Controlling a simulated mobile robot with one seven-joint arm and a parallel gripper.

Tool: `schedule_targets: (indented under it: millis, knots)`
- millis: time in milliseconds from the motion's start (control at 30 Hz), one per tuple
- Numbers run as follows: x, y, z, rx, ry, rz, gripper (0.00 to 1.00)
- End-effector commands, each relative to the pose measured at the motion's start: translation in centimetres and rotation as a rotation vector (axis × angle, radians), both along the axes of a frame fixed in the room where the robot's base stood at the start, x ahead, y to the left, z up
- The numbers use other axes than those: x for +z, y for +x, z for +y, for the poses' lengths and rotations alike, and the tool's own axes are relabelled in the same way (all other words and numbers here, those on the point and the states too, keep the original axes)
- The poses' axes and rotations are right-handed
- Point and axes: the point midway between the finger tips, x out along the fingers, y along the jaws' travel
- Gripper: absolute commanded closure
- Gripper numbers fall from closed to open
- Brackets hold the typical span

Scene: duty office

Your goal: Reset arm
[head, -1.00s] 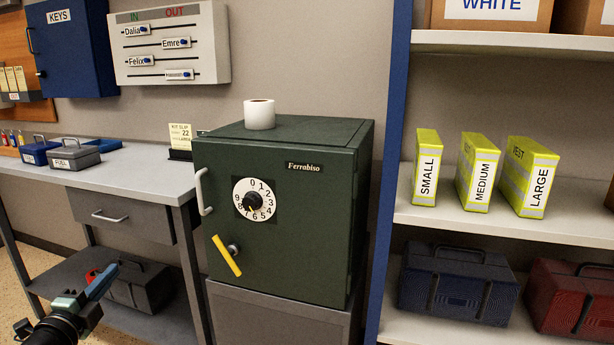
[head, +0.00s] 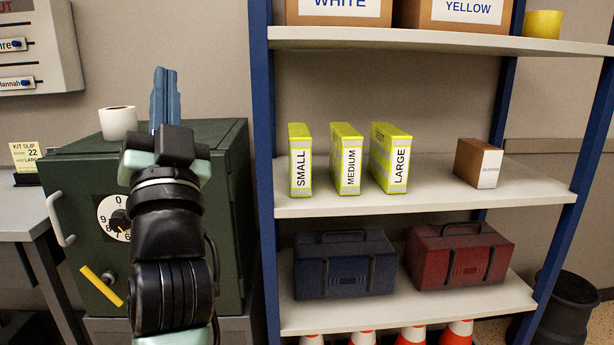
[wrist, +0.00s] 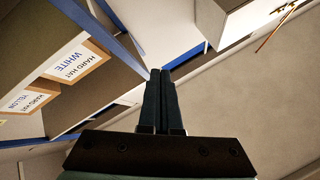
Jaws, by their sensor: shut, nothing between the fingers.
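My gripper (head: 163,98) points upward in the head view, in front of the dark green safe (head: 228,170) and its roll of white tape (head: 118,122). Its blue fingers are together and hold nothing. My arm hides part of the safe's front. In the wrist view my gripper (wrist: 155,100) shows shut, with the wall and shelving beyond it, seen at a tilt.
A blue-framed shelf unit (head: 262,150) stands right of the safe. It holds yellow vest packs (head: 345,160), a small brown box (head: 478,163), a blue case (head: 344,265), a red case (head: 460,258) and hard-hat boxes (head: 455,12). Orange cones (head: 460,333) stand below. A desk (head: 20,225) is at left.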

Motion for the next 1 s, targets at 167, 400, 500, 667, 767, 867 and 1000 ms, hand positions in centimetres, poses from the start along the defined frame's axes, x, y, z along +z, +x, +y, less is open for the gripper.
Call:
schedule_targets:
  millis: [167,400,500,667,767,867,1000]
  knots:
    - [3.2,-5.9,-8.5,-0.267,-0.162,-0.087,1.0]
    - [5.0,-13.5,-15.9,-0.564,-0.284,-0.126,1.0]
    - [5.3,-16.8,-18.3,-0.676,-0.314,-0.131,1.0]
    - [9.9,-16.5,-18.1,-0.668,-0.315,-0.129,1.0]
    - [12.4,-16.5,-18.1,-0.666,-0.314,-0.129,1.0]
    - [15.3,-16.5,-18.0,-0.665,-0.314,-0.129,1.0]
    - [19.6,-16.5,-18.0,-0.664,-0.313,-0.13,1.0]
